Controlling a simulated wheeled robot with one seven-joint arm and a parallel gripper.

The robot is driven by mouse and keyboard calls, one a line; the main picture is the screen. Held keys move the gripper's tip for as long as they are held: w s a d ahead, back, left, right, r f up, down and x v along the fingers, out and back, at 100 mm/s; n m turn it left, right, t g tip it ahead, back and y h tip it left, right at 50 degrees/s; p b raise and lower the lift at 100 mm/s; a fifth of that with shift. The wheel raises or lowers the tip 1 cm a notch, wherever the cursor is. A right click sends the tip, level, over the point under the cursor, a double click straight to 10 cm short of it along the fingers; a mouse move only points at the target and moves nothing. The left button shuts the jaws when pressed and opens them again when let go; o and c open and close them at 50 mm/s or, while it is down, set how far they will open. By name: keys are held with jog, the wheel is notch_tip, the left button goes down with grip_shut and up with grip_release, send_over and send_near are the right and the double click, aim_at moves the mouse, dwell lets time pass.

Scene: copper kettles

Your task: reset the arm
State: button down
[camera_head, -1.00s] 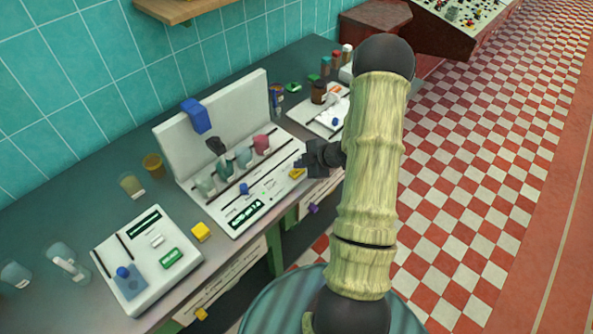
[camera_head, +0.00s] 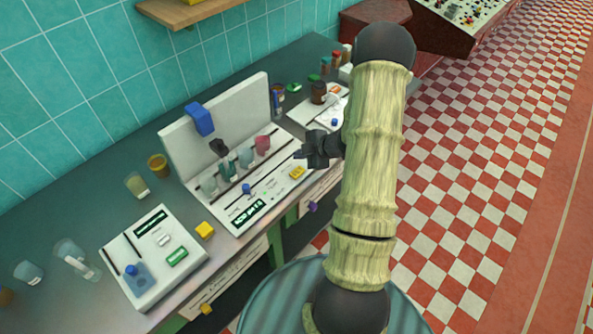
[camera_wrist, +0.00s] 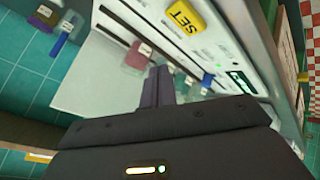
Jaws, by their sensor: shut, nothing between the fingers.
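My gripper (camera_head: 310,153) is at the end of my bent arm, over the front right of the white bench device. It also shows in the wrist view (camera_wrist: 158,82), where its dark fingers are together with nothing between them. In the wrist view a yellow SET button (camera_wrist: 184,16) lies beyond the fingers and a pinkish-red vessel (camera_wrist: 138,56) is just left of the fingertips. My gripper appears apart from both. My arm hides part of the bench's right side in the head view.
A white device with a tall back panel (camera_head: 235,117) holds several small vessels. A tray (camera_head: 312,108) lies at the back right. Checkered floor (camera_head: 470,190) is clear on the right.

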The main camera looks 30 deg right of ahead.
jog(key=shift+s+d, duration=0.1)
jog(key=shift+s, duration=0.1)
jog(key=shift+w+r, duration=0.1)
jog(key=shift+w+r, duration=0.1)
jog(key=shift+r, duration=0.2)
jog(key=s+a+r+m+g+h, duration=0.25)
jog(key=a+r+m+h, duration=0.3)
jog(key=r+m, duration=0.35)
jog(key=s+a+r+m+g, duration=0.1)
jog(key=s+a+r+m, duration=0.2)
jog(key=s+a, duration=0.2)
jog(key=s+a+r+m+g, duration=0.1)
jog(key=s+a+r+m, duration=0.2)
jog(key=s+a, duration=0.3)
jog(key=s+r, duration=0.1)
jog(key=s, duration=0.3)
jog(key=shift+s+g+y, duration=0.25)
jog(key=shift+g+y, duration=0.1)
